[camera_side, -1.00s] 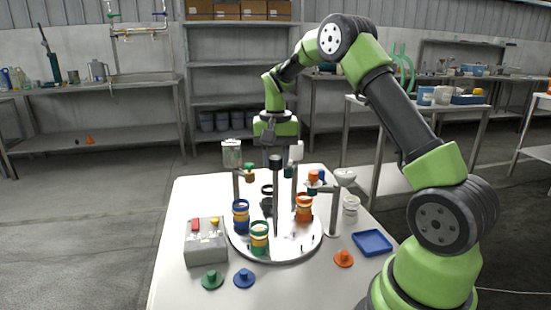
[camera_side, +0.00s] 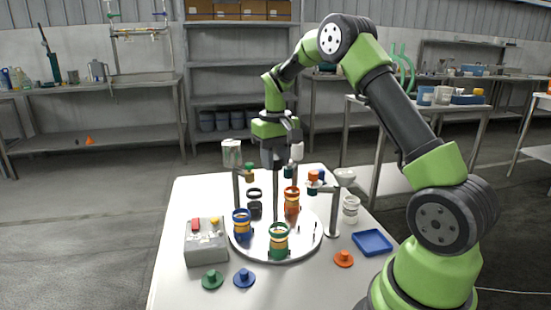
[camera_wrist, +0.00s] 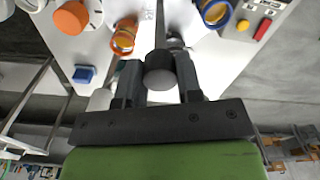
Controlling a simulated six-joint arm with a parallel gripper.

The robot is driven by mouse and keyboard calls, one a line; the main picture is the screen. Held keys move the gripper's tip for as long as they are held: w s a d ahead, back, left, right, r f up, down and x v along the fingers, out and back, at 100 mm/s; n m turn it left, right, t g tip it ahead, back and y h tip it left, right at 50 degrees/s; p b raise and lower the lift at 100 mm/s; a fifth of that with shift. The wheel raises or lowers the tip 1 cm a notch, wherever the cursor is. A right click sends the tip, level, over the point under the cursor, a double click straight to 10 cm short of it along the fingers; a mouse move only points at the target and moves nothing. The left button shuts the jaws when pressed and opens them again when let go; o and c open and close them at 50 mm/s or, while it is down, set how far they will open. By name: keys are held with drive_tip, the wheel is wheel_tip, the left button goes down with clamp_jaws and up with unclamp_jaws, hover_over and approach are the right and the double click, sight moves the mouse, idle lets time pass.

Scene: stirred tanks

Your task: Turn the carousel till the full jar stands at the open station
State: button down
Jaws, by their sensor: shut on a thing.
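The round white carousel (camera_side: 300,249) stands on the table and carries several ring-topped jars. The green-ringed jar (camera_side: 278,241) is at the front. The blue-ringed jar (camera_side: 241,224) is at the left, the black-ringed jar (camera_side: 255,204) at the back left, and the orange-ringed jar (camera_side: 291,201) at the back right. The orange-ringed (camera_wrist: 124,38) and blue-ringed (camera_wrist: 214,12) jars also show in the wrist view. I cannot tell which jar is full. My gripper (camera_side: 275,160) is above the carousel's centre, shut on the dark knob (camera_wrist: 160,70) topping its thin post (camera_side: 276,200).
Station posts with heads (camera_side: 232,154) stand around the carousel. A grey box (camera_side: 206,246) with red and yellow buttons is at the left. Green (camera_side: 212,280), blue (camera_side: 244,279) and orange (camera_side: 343,259) lids, a blue tray (camera_side: 372,243) and a white jar (camera_side: 351,209) lie around it.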

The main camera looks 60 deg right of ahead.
drive_tip(key=shift+r+n, duration=0.1)
drive_tip(key=shift+n, duration=8)
drive_tip(key=c, duration=0.8)
unclamp_jaws()
